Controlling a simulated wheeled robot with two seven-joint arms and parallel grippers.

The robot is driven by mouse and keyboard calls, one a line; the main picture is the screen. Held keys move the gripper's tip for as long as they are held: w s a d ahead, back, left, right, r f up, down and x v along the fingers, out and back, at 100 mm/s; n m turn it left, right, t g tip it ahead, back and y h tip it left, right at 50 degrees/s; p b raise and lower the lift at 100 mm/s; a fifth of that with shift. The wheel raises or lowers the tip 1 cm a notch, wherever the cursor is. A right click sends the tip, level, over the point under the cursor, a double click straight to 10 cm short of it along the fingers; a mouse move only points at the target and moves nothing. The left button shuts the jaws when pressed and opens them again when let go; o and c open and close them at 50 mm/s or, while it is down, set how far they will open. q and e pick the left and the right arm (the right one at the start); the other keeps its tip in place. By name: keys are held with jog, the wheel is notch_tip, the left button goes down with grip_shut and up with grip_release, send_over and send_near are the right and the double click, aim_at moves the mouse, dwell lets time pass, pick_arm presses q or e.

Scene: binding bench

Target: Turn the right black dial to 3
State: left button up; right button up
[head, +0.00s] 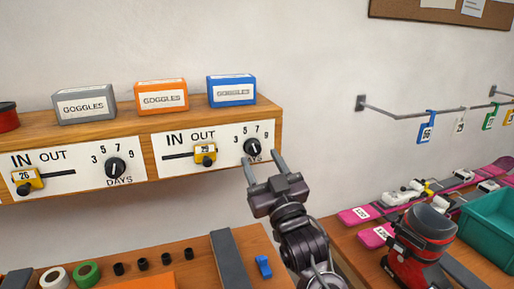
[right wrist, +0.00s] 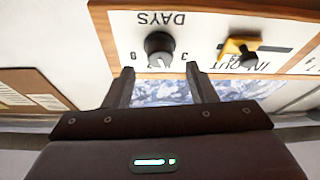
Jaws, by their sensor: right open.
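The right black dial (head: 252,147) is on the right white panel (head: 222,133), with the numbers 3, 5, 7, 9 above it and DAYS below. It also shows in the right wrist view (right wrist: 158,46), upside down. Its white mark seems to point roughly up, between 5 and 7; the exact setting is too small to tell. My right gripper (head: 260,157) is open and empty, its fingertips just below and in front of the dial. In the right wrist view the dial lies beyond the gap between the fingers (right wrist: 160,70), apart from them. My left gripper is out of view.
A left black dial (head: 115,167) and yellow sliders (head: 205,154) share the wooden shelf front. Goggles boxes (head: 231,90) stand on top. Below are a bench with tape rolls (head: 86,273) and a blue clip (head: 263,266). A red boot (head: 420,245) and teal crate (head: 490,225) stand right.

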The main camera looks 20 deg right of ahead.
aim_at(256, 151)
jog(key=x, duration=0.3)
jog(key=shift+f+p, duration=0.25)
jog(key=shift+p, duration=0.1)
jog(key=shift+w+r, duration=0.1)
jog(key=shift+w, duration=0.15)
jog(key=c, duration=1)
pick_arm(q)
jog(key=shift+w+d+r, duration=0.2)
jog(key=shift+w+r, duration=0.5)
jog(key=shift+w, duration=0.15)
pick_arm(e)
jog(key=shift+n, duration=0.3)
jog(key=n+y, duration=0.1)
jog(key=n, duration=0.1)
jog(key=n+g+y+p, duration=0.1)
jog(key=n+y, duration=0.1)
jog(key=n, duration=0.1)
jog(key=shift+n, duration=0.3)
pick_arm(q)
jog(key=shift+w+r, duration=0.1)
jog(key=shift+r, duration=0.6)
pick_arm(e)
jog(key=shift+d+n+g+y, duration=0.1)
jog(key=shift+n+g+y, duration=0.35)
jog(key=shift+n, duration=0.75)
jog(key=shift+n+g+y, duration=0.45)
jog(key=shift+n, duration=0.75)
